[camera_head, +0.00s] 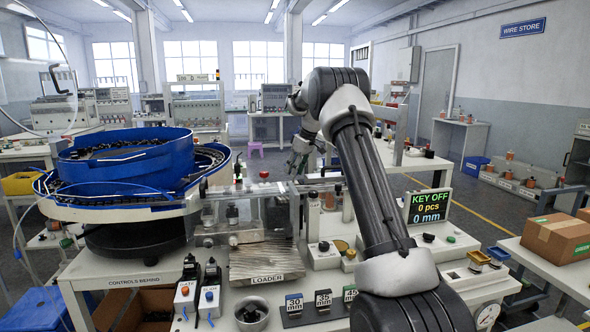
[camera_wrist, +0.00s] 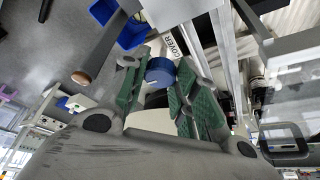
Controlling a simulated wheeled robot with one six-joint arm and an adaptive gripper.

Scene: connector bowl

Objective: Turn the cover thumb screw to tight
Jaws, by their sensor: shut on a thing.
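The cover thumb screw is a blue round knob (camera_wrist: 159,71) in the wrist view, beside a white label reading COVER (camera_wrist: 174,46). My gripper (camera_wrist: 161,78) has its green-padded fingers on either side of the knob and is shut on it. A mark on the knob is too small to read as a setting. In the head view my gripper (camera_head: 303,154) is at the far side of the machine, beyond the clear cover. The knob cannot be made out there, and my arm hides part of that area.
A blue bowl feeder (camera_head: 125,160) stands at the left. A display (camera_head: 429,206) reads KEY OFF, 0 pcs, 0 mm. The loader tray (camera_head: 267,262) and several length blocks are in front. A lever with a brown knob (camera_wrist: 81,77) is left of my fingers in the wrist view.

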